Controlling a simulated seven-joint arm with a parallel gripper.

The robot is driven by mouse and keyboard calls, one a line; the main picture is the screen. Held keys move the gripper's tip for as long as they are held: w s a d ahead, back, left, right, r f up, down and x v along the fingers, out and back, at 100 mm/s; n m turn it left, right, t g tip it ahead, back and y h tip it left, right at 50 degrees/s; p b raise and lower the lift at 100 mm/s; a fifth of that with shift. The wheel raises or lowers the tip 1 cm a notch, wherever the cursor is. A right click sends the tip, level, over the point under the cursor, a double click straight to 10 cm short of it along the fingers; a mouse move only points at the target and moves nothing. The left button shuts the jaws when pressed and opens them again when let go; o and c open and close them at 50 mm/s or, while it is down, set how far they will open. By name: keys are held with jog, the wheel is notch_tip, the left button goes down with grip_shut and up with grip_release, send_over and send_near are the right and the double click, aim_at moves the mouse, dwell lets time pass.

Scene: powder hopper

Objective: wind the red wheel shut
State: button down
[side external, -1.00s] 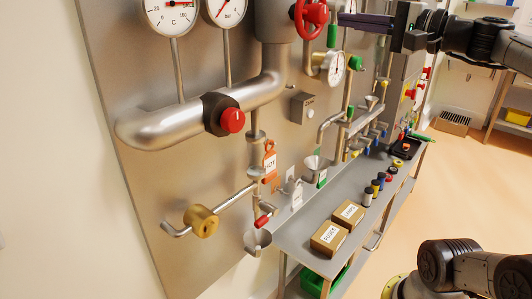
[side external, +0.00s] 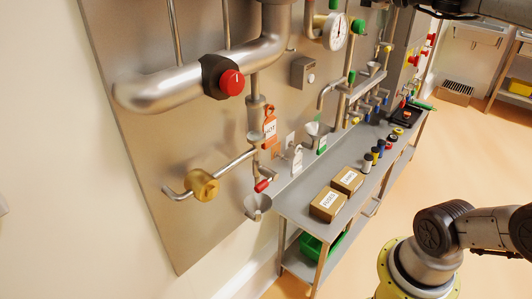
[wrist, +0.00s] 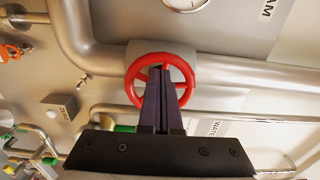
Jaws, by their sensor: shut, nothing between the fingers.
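The red wheel (wrist: 190,69) is a spoked handwheel on a grey pipe fitting, at the upper middle of the wrist view. My gripper (wrist: 161,72) is shut and empty. Its two dark fingers lie side by side and overlap the wheel's lower rim and hub area in the picture. I cannot tell whether the tips are inside the ring, touching it or in front of it. The fingers hide part of the wheel's lower side. In the side view the wheel and my fingers are out of frame.
A panel of pipes carries a red knob (side external: 232,82), a brass fitting (side external: 202,186), a dial gauge (side external: 335,31) and an orange tag (side external: 269,127). A bench (side external: 290,208) below holds cardboard boxes (side external: 327,204) and several small cylinders. The floor at right has free room.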

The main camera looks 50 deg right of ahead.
jog(key=shift+d, duration=0.4)
dwell(0.4)
jog(key=shift+r, duration=0.35)
dwell(0.5)
jog(key=shift+a, duration=0.1)
jog(key=s, duration=0.6)
jog(key=shift+a, duration=0.35)
